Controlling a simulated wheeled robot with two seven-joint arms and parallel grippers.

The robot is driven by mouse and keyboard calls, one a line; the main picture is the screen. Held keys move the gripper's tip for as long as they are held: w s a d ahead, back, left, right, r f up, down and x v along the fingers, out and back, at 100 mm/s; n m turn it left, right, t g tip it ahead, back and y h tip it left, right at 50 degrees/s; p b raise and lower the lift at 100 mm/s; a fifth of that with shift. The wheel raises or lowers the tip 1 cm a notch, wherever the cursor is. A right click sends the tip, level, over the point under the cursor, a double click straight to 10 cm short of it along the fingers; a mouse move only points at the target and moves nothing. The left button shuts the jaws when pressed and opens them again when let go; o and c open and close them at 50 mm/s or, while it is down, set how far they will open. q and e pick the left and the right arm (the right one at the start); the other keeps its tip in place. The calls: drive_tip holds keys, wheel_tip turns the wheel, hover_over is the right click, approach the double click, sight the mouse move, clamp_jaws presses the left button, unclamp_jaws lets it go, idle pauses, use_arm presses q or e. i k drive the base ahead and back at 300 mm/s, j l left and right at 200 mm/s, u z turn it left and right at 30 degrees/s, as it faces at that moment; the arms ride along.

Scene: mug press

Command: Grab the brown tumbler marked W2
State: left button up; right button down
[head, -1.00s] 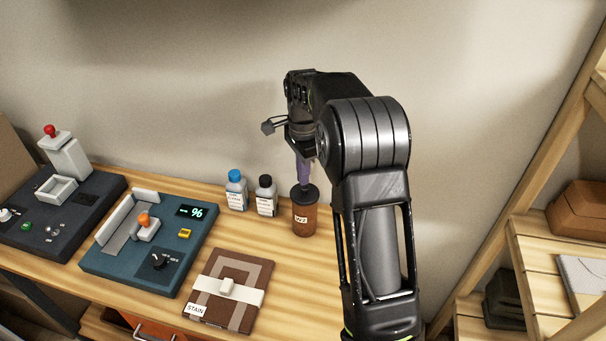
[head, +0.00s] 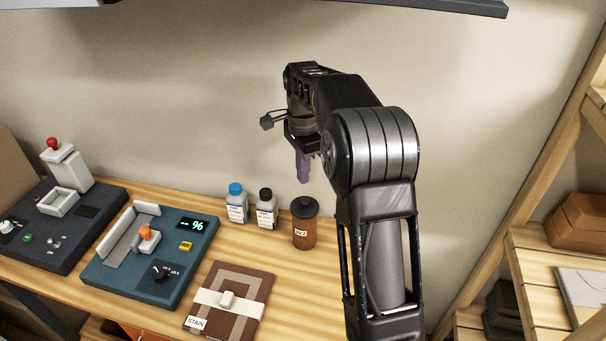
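The brown tumbler marked W2 (head: 304,230) stands upright on the wooden table, with a black lid and a pale label facing me. My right gripper (head: 303,180) points down, its purple fingers just above the lid and slightly apart from it in the picture. From this angle the fingers overlap, so I cannot tell how far apart they are. Nothing is seen hanging from them. My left gripper is not in view.
A blue-capped bottle (head: 237,205) and a black-capped bottle (head: 266,210) stand left of the tumbler. A brown STAIN board (head: 255,284) lies in front. A teal device (head: 130,281) is further left. A wooden shelf (head: 545,262) stands at the right.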

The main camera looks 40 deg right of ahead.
sight(304, 231)
drive_tip(key=k+j, duration=0.75)
drive_tip(key=j, duration=0.2)
